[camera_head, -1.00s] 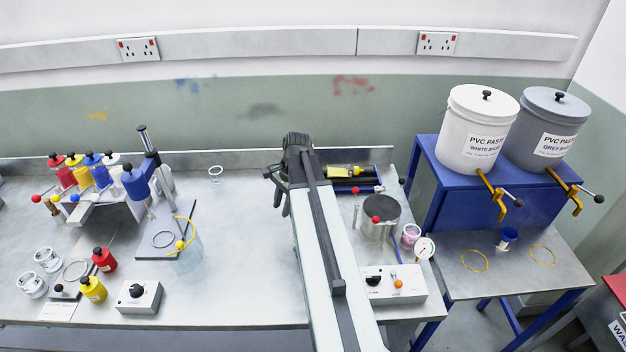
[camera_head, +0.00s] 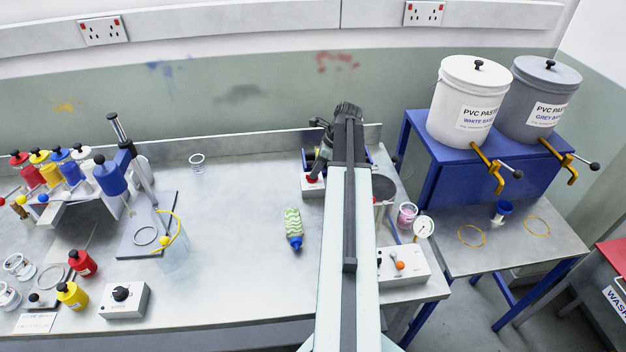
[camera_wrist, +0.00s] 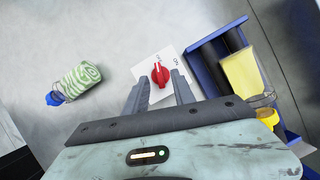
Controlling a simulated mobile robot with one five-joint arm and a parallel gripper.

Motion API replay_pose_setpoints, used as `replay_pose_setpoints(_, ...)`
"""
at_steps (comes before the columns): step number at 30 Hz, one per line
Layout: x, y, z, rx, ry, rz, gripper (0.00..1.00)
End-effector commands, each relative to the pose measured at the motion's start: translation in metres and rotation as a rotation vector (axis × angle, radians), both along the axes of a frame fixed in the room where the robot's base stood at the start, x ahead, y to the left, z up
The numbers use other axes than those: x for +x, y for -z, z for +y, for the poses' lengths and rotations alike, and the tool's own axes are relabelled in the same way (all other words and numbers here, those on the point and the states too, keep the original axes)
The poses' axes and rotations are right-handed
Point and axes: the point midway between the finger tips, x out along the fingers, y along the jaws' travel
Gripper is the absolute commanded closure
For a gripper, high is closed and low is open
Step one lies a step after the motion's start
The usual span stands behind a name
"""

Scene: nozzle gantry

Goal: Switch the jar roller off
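The jar roller (camera_wrist: 218,68) is a blue frame with dark rollers and a yellow jar (camera_wrist: 240,75) on it, at the right of the wrist view. In the head view my arm mostly hides it. Beside it is a white switch box (camera_head: 312,190) with a red knob (camera_head: 311,179). In the wrist view the red knob (camera_wrist: 160,73) sits on the plate with small lettering, one word seeming to read ON at its upper right. My gripper (camera_wrist: 159,80) is open, its fingers on either side of the knob; contact cannot be told.
A green-and-white bottle with a blue cap (camera_head: 293,228) lies left of the box. A metal pot (camera_head: 383,188), a pink jar (camera_head: 407,215), a gauge (camera_head: 423,227) and a control box (camera_head: 402,266) stand to the right.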

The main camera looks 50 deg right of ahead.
Motion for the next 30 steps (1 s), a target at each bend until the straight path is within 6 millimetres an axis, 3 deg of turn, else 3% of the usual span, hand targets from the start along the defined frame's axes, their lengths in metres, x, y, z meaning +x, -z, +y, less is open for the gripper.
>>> replay_pose_setpoints(1, 0.0033, 0.0164, 0.0021, 0.0, -0.001, 0.0, 0.69)
replay_pose_setpoints(3, 0.0064, 0.0219, 0.0042, 0.0, -0.002, 0.0, 0.69)
replay_pose_setpoints(11, 0.0089, 0.0207, 0.0062, 0.0, -0.003, 0.0, 0.69)
replay_pose_setpoints(12, 0.009, 0.0206, 0.0062, 0.0, -0.003, 0.0, 0.72)
replay_pose_setpoints(15, 0.009, 0.0206, 0.0064, 0.0, -0.003, 0.0, 1.0)
replay_pose_setpoints(22, 0.0099, 0.0207, 0.0058, 0.0, -0.03, 0.001, 1.0)
replay_pose_setpoints(30, 0.0114, 0.0208, 0.0045, 0.002, -0.297, 0.002, 1.0)
